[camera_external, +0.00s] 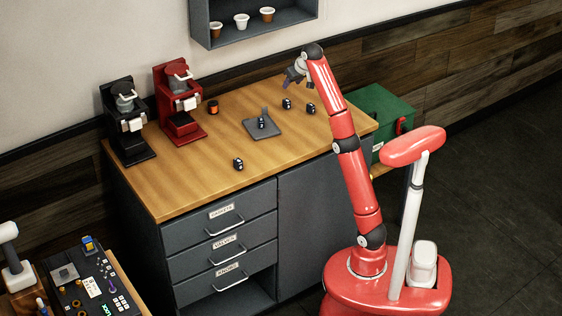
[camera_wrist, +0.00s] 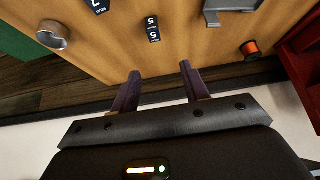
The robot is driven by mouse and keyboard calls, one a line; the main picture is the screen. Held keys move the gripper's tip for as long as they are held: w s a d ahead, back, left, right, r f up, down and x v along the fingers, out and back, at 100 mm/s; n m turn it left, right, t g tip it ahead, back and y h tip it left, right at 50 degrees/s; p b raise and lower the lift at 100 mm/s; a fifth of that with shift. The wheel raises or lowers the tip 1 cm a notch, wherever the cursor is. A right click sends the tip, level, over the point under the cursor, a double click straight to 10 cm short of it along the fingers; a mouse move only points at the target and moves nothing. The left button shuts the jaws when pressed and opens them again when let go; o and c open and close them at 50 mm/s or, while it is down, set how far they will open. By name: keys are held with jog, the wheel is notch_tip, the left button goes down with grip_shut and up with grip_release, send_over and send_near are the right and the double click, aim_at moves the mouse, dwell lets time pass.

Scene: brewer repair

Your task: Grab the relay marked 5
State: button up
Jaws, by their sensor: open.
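The relay marked 5 (camera_wrist: 152,28) is a small black block with a white 5 on its top, standing on the wooden counter in the wrist view. In the external view, by its position, it is the dark block (camera_external: 287,104) right of the grey plate, its label too small to read. My gripper (camera_wrist: 160,70) is open and empty, its dark purple fingers apart. The relay lies beyond the fingertips in the wrist view, not between them. In the external view my gripper (camera_external: 291,78) hangs above the back of the counter, near this relay.
A relay marked 7 (camera_wrist: 98,5) stands close by. A silver round part (camera_wrist: 52,37) is also on the counter (camera_external: 190,185). The grey plate (camera_external: 276,131) carries another dark block.

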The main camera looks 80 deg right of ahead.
jog(key=d, duration=0.2)
send_near(287, 100)
jog(key=shift+x, duration=1.5)
jog(key=b+x, duration=0.2)
jog(key=x, duration=0.5)
jog(key=shift+a+f, duration=0.1)
jog(key=shift+f, duration=0.2)
grip_shut()
jog(key=shift+r, duration=0.15)
notch_tip(287, 100, up, 8)
jog(key=p, duration=0.4)
jog(key=shift+w+f, duration=0.1)
jog(key=shift+f, duration=0.15)
jog(key=shift+r, duration=1.15)
